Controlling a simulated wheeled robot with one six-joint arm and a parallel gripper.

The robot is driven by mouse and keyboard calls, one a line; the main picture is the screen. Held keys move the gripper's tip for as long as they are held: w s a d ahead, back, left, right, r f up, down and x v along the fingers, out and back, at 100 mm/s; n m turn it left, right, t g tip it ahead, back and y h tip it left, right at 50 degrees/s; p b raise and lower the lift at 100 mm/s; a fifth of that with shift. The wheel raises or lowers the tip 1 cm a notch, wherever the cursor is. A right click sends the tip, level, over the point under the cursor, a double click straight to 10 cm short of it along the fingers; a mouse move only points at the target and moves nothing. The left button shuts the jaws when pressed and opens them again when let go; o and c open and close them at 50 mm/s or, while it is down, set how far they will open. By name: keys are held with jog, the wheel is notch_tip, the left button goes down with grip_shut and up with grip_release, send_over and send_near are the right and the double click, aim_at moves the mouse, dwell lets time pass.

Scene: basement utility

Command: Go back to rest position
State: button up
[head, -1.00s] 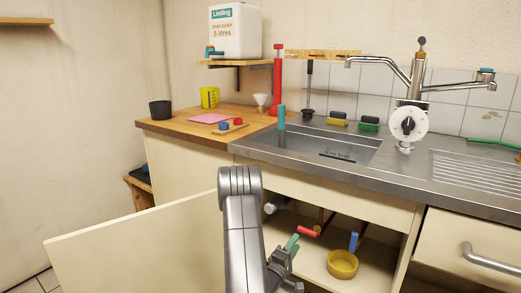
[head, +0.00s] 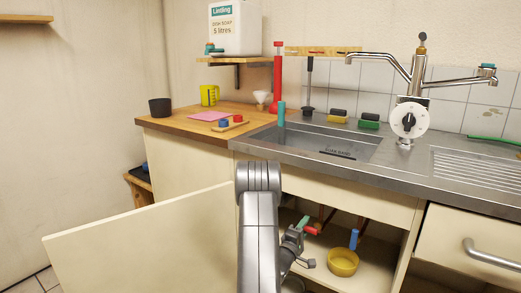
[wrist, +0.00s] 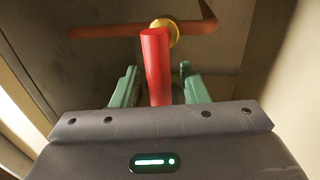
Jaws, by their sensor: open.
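My gripper (wrist: 158,82) is open, its two green fingers apart, in the wrist view. A red handle (wrist: 156,62) lies between the fingers in that picture, with a gap on each side. The handle joins a brass-coloured fitting on a copper pipe (wrist: 105,31). In the head view my gripper (head: 302,224) is inside the open cupboard under the sink, right by the red handle (head: 312,230). My arm hides part of the cupboard. Whether a finger touches the handle cannot be told.
The open cupboard door (head: 140,245) stands left of my arm. A yellow bowl (head: 342,262) and a blue handle (head: 354,239) are to the right in the cupboard. The steel sink counter (head: 400,165) is above. A drawer (head: 475,240) is at the right.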

jog(key=shift+s+r+m+g+h, duration=0.15)
jog(key=shift+r+m+h, duration=0.1)
jog(key=shift+m, duration=0.6)
jog(key=shift+r+m+g+h, duration=0.15)
jog(key=shift+r+m+h, duration=0.1)
jog(key=shift+m, duration=0.6)
